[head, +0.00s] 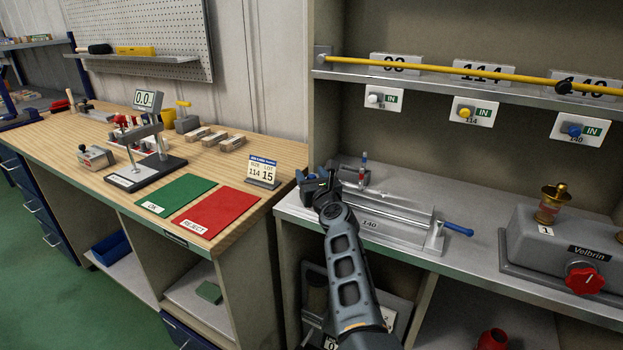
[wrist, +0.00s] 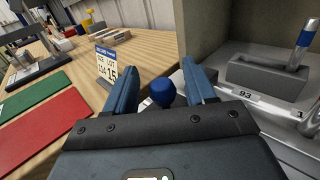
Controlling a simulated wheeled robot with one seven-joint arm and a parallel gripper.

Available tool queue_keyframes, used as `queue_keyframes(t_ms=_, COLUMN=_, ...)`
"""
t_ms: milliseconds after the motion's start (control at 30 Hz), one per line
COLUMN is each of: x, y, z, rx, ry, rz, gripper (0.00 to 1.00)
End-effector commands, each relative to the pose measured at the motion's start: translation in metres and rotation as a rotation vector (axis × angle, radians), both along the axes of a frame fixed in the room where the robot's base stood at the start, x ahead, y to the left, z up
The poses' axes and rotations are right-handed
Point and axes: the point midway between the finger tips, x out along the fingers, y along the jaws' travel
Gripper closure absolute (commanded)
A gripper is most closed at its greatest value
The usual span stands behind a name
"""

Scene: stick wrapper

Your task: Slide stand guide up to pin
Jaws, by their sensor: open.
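The grey metal stand (head: 405,228) lies on the cabinet's grey worktop, with a rod along it, a label 140 and a blue handle (head: 457,229) at its right. My gripper (head: 318,180) is over the stand's left end and hides part of it. In the wrist view my gripper (wrist: 160,66) is open, with a blue ball knob (wrist: 163,91) between its fingers. I cannot tell whether they touch it. The guide cannot be told apart clearly.
A wooden bench (head: 85,153) on the left holds a gauge (head: 148,140), green and red mats (head: 205,209) and a size card (head: 262,170). A grey Velbrin machine (head: 535,243) stands right of the stand. A shelf with a yellow rod (head: 450,68) runs above.

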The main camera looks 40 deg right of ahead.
Motion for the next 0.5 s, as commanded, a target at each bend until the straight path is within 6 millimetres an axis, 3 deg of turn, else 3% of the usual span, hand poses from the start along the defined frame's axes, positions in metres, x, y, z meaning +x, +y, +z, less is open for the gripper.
queue_keyframes(t_ms=233, x=0.0001, y=-0.0004, z=0.0001, rx=0.0, ry=0.0, rz=0.0, gripper=0.46)
queue_keyframes(t_ms=500, x=0.0, y=-0.0003, z=0.0001, rx=0.0, ry=0.0, rz=0.0, gripper=0.72)
